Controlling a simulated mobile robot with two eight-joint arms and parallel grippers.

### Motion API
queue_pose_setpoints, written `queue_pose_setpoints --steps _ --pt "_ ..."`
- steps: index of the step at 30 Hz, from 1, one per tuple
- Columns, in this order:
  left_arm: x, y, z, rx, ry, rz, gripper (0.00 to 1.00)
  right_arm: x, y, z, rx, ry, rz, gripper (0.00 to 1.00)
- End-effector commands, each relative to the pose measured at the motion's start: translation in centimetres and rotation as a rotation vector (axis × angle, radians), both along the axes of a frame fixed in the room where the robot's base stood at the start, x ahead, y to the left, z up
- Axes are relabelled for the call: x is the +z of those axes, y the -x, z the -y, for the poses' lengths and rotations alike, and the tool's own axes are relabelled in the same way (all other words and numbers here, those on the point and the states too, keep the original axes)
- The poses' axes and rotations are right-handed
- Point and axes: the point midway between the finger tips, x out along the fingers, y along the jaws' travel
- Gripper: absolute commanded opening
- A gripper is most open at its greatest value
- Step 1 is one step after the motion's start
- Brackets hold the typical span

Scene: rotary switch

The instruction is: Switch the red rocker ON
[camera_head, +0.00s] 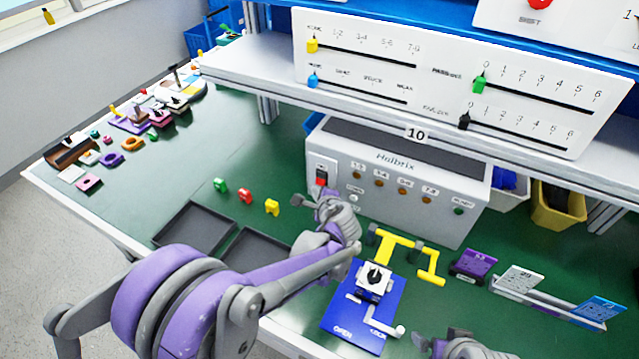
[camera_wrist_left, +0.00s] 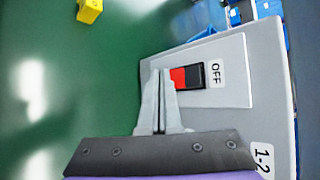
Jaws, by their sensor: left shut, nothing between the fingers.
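The red rocker (camera_head: 321,176) sits on a white plate at the left end of the grey Halbrix box's front. In the left wrist view the rocker (camera_wrist_left: 188,77) shows a red half and a black half. The black half lies beside the OFF label (camera_wrist_left: 215,73). My left gripper (camera_head: 316,194) is shut and empty, just below the rocker. In the left wrist view its fingertips (camera_wrist_left: 161,74) are at the rocker's red end; I cannot tell whether they touch it. They hide any label there. My right gripper (camera_head: 425,338) is at the bottom edge, its jaws unclear.
The Halbrix box (camera_head: 455,200) stands under a shelf (camera_head: 250,68) with a slider panel (camera_head: 360,60).

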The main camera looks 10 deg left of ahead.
Motion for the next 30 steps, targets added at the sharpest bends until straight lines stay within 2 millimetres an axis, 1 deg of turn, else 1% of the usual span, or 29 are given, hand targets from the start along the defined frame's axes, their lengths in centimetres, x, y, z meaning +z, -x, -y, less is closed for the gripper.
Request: queue_pose_setpoints --steps 9,17,30 --pt "-0.02 -0.07 0.02 0.000 0.000 0.000 0.00 -0.03 0.01 0.00 0.000 0.000 0.000 1.00" --pt "-0.15 -0.82 0.19 0.000 0.000 0.000 0.00 -0.27 0.06 0.00 0.000 0.000 -0.001 1.00" --pt "-0.14 -0.90 0.21 0.000 0.000 0.000 0.00 -0.26 0.06 0.00 0.000 0.000 -0.001 1.00"
